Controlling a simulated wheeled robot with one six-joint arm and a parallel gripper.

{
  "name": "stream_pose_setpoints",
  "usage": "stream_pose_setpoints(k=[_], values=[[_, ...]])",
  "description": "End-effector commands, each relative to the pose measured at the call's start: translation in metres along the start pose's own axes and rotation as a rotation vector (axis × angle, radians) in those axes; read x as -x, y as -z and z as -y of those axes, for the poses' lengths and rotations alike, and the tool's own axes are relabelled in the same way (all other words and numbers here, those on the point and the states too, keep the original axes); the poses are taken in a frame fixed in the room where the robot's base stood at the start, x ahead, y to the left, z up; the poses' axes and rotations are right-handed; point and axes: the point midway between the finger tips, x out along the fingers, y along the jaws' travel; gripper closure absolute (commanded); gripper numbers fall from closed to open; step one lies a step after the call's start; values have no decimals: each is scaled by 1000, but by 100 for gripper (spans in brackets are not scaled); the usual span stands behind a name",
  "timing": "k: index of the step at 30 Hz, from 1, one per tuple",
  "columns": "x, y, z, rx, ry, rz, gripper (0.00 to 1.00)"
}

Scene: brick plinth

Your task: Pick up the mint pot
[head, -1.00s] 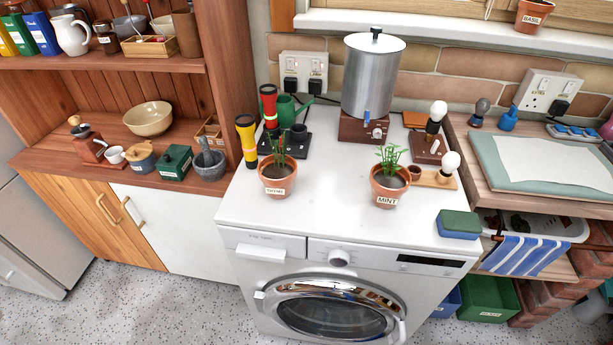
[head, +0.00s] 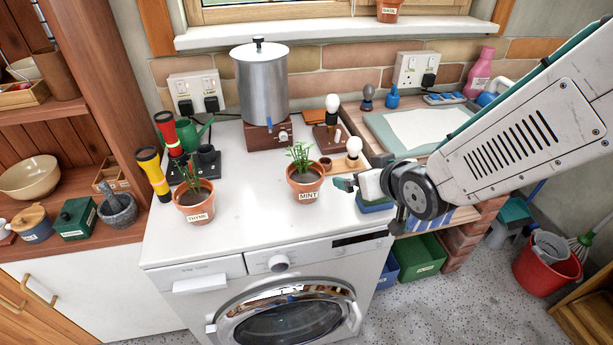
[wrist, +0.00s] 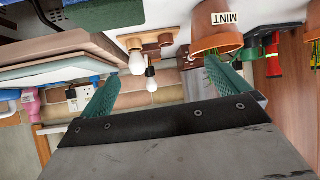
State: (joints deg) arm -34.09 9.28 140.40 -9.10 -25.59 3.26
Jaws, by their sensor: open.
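The mint pot (head: 305,184) is a terracotta pot with a white MINT label and a green plant. It stands upright on the white worktop above the washing machine. In the wrist view the mint pot (wrist: 214,30) appears upside down at the top, beyond the fingers and right of centre. My gripper (head: 346,183) is to the right of the pot in the head view, apart from it. In the wrist view my gripper (wrist: 160,85) shows two green fingers spread wide with nothing between them. The fingers partly blur into my arm in the head view.
A thyme pot (head: 194,203) stands left of the mint pot. A light bulb (head: 353,148) on a wooden base is just behind it to the right. A steel urn (head: 262,85) stands at the back. The worktop (head: 245,215) is clear between the pots and in front.

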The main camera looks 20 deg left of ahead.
Motion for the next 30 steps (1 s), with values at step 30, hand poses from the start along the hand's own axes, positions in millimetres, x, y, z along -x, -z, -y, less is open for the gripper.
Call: stream_pose_setpoints(k=[30], values=[[-121,15,100,61,181,-209,0]])
